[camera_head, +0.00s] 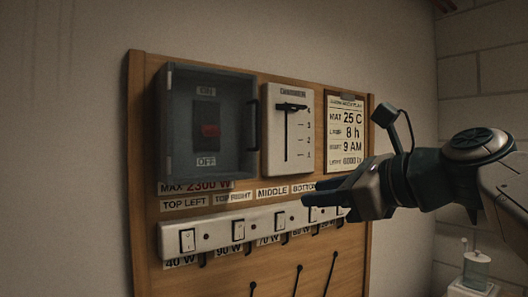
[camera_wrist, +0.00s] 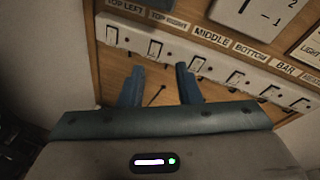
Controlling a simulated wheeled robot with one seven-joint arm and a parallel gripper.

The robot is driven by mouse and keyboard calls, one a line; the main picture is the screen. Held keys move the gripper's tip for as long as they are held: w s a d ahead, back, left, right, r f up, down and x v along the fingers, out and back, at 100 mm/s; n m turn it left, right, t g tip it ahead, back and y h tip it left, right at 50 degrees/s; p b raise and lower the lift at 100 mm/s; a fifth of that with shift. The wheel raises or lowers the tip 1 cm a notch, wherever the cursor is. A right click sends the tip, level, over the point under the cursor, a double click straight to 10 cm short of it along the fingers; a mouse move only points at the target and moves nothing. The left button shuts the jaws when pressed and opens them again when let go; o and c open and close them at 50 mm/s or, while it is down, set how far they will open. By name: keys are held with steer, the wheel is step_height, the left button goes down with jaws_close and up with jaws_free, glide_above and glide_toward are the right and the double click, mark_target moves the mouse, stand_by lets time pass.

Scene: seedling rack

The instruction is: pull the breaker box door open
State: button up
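The breaker box (camera_head: 170,120) is a dark grey box at the upper left of the wooden board in the head view. A red switch between ON and OFF labels shows through its front, which looks like a shut, see-through door (camera_head: 235,150). A dark handle (camera_head: 253,125) stands at the door's right edge. My gripper (camera_head: 310,190) is lower and to the right of the handle, in front of the board and apart from the door. In the wrist view my gripper (camera_wrist: 158,68) has its two blue fingers spread with nothing between them. The breaker box is outside the wrist view.
A white switch strip (camera_head: 260,225) with several rocker switches runs below the box; it also shows in the wrist view (camera_wrist: 205,65). A dimmer slider panel (camera_head: 274,150) sits just right of the handle. A display card (camera_head: 346,150) is farther right. The wall left of the board is bare.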

mark_target(222, 124)
step_height(222, 124, up, 11)
steer(key=s+m+t+y, duration=0.2)
steer(key=m+y, duration=0.1)
steer(key=p+x, duration=0.3)
steer(key=x, duration=1)
steer(key=shift+f, duration=0.45)
steer(key=shift+a, duration=0.1)
jaws_close()
